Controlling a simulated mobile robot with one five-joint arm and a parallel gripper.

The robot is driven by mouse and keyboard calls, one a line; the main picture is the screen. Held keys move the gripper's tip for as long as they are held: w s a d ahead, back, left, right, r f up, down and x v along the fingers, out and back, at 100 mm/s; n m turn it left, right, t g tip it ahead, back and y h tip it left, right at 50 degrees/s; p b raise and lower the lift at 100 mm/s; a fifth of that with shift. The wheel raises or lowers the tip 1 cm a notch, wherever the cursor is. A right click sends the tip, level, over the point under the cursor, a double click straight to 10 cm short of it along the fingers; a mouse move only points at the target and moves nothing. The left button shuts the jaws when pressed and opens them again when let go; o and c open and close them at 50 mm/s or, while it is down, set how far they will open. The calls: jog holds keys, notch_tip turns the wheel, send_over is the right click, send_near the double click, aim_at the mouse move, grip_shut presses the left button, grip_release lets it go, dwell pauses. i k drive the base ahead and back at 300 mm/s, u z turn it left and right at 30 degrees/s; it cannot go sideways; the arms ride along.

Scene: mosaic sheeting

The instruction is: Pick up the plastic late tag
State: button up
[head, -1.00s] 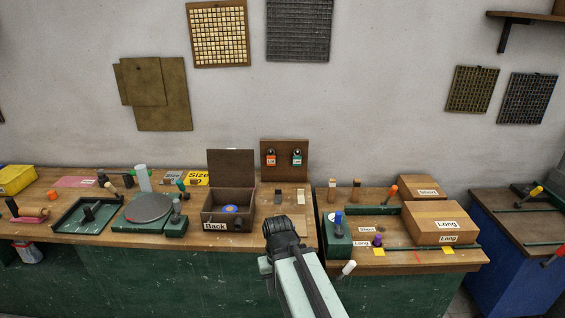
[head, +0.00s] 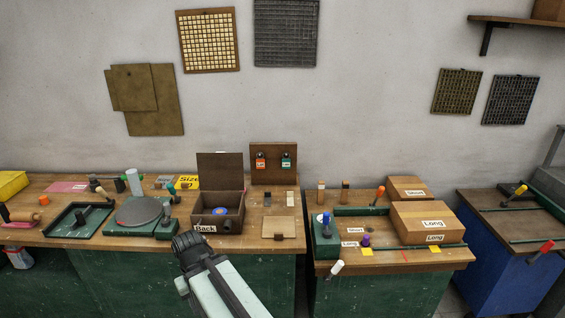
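Two small tags hang side by side on an upright brown board (head: 274,178) at the back of the bench. The left one is an orange tag (head: 260,162) and the right one is a green tag (head: 286,162). Each has a pale label, too small to read surely, so I cannot tell which is the late tag. My gripper (head: 187,241) is at the front of the bench, left of and well in front of the tags. It is dark and seen from behind, and its fingers do not show clearly. I see nothing held in it.
An open wooden box (head: 231,225) labelled Back stands between my gripper and the board, with its lid raised. A round grey plate (head: 139,211) is to the left. A wooden clipboard-like panel (head: 279,227) lies in front of the board. Cartons (head: 412,207) stand on the right bench.

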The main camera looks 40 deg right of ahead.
aim_at(286, 161)
jog(key=i, duration=0.95)
